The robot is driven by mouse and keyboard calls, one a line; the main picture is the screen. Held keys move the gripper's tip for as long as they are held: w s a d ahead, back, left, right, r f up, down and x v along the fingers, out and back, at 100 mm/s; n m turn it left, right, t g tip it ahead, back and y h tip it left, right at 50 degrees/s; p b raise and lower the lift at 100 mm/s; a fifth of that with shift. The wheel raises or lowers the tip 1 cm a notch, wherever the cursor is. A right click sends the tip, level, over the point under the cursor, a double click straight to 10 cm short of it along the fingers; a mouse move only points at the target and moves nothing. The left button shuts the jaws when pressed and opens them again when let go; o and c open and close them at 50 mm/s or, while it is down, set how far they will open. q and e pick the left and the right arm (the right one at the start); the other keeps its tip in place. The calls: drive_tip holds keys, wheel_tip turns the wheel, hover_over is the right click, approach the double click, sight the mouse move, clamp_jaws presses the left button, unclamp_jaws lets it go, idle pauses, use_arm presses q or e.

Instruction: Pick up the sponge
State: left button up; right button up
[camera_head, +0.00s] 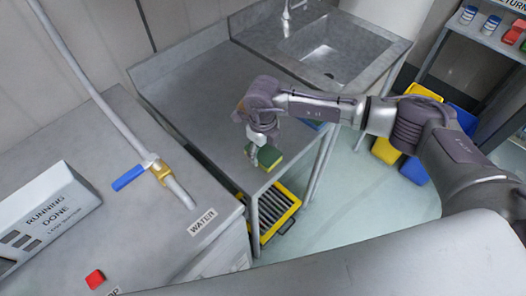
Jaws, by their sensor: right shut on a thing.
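The sponge (269,157) is a small block, green with a yellowish side, near the front edge of the grey metal table (208,98). My right gripper (256,155) reaches down over it from the right and is shut on it. The fingers are small in the view and partly overlap the sponge. I cannot tell whether the sponge touches the tabletop. My left gripper is not in view.
A sink (327,62) with a tap is at the back. A yellow crate (275,212) stands below the table. A grey counter at left holds a pipe with a blue-handled valve (129,178) and a red button (95,279). Yellow and blue bins (414,170) are at right.

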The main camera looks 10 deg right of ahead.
sight(265, 151)
drive_tip(key=shift+r, duration=0.4)
drive_tip(key=r, duration=0.1)
drive_tip(key=r+b, duration=0.1)
drive_tip(key=r, duration=0.1)
drive_tip(key=shift+s+d+b, duration=0.15)
drive_tip(key=shift+d+b, duration=0.1)
drive_tip(key=shift+b, duration=0.15)
drive_tip(key=s+d+r+b, duration=0.2)
drive_tip(key=s+d+r, duration=0.4)
drive_tip(key=s+d, duration=0.1)
drive_tip(key=shift+s+d+r+b, duration=0.3)
drive_tip(key=shift+d+r+b, duration=0.1)
drive_tip(key=shift+d, duration=0.15)
drive_tip(key=shift+o, duration=0.3)
